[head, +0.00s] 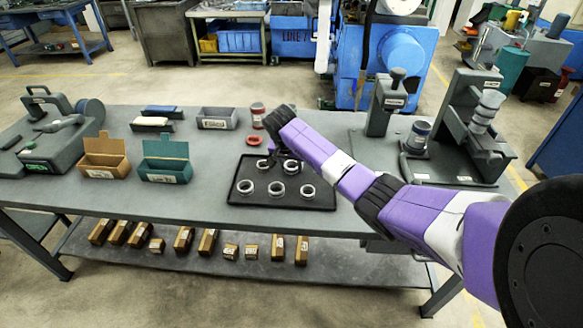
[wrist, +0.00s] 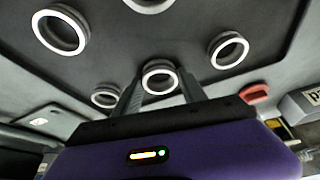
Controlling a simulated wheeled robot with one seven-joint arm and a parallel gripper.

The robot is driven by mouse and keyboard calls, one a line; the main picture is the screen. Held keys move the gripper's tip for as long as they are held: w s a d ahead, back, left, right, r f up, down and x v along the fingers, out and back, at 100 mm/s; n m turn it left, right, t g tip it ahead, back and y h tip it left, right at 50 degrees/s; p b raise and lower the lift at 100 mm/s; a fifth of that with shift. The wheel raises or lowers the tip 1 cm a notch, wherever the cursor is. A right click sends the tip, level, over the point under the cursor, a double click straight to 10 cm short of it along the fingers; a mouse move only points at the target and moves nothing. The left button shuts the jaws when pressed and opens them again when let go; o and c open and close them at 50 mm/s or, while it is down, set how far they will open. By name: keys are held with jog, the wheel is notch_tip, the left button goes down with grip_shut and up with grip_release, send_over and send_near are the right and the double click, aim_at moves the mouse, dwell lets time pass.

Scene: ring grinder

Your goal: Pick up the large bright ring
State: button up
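A black tray (head: 283,204) on the bench holds several pale metal rings. In the head view they form a front row, with left (head: 245,186), middle (head: 276,188) and right (head: 307,191) rings, and a back row with left (head: 264,164) and right (head: 290,167) rings. My gripper (head: 280,158) is low over the tray's back row. In the wrist view my gripper (wrist: 160,85) has its fingers apart, with a bright ring (wrist: 160,77) showing between them; I cannot tell whether they touch it. Other rings (wrist: 60,30) (wrist: 229,50) lie clear of the fingers.
A grey bin (head: 217,118), teal box (head: 166,165) and tan box (head: 104,160) stand left. A machine fixture (head: 470,125) stands right. The bench front left is clear.

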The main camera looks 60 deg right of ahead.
jog(key=c, duration=0.9)
jog(key=shift+r, duration=0.1)
